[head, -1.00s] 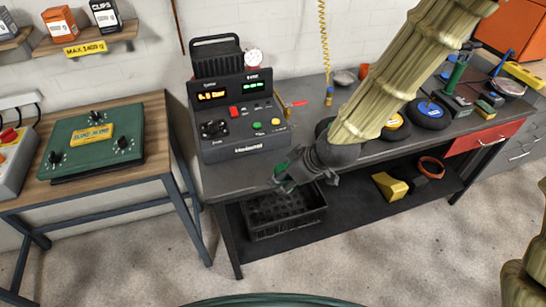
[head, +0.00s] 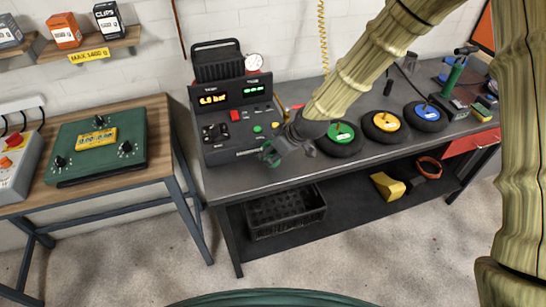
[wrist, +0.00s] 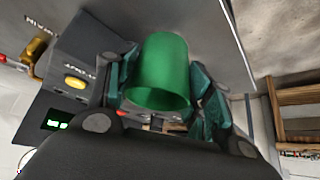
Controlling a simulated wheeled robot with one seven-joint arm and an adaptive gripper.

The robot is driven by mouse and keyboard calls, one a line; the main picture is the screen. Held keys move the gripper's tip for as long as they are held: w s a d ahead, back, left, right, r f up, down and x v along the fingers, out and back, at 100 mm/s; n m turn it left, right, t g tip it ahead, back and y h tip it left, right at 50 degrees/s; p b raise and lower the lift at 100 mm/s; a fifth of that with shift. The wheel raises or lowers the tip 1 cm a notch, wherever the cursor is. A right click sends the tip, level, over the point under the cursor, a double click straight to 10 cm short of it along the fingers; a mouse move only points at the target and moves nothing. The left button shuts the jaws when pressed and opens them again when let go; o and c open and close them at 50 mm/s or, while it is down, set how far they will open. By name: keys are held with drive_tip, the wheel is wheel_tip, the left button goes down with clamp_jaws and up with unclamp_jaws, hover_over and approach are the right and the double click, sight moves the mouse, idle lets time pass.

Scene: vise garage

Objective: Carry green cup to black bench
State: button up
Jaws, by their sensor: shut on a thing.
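The green cup (wrist: 160,72) is between the fingers of my gripper (wrist: 165,90) in the wrist view, with its open rim towards the camera. In the head view my gripper (head: 272,152) is shut on the cup, which is mostly hidden by the fingers. The gripper is just in front of the black control unit, over the front left part of the black bench (head: 240,183). I cannot tell whether the cup touches the bench top.
The control unit (head: 225,122) stands close behind my gripper. Wheels with green (head: 340,134), yellow (head: 385,122) and blue (head: 428,112) hubs lie to the right. A black crate (head: 288,212) sits on the lower shelf. The wooden-topped table (head: 85,180) is to the left.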

drive_tip(key=shift+f+p, duration=0.45)
drive_tip(key=shift+f, duration=1)
drive_tip(key=shift+f, duration=0.2)
drive_tip(key=o, duration=1)
drive_tip(key=shift+s+d+r, duration=0.1)
drive_tip(key=shift+d+r, duration=0.1)
drive_tip(key=shift+r, duration=0.4)
drive_tip(key=b+v, duration=0.2)
drive_tip(key=v, duration=0.9)
drive_tip(key=shift+s+r, duration=0.1)
drive_tip(key=shift+s, duration=0.05)
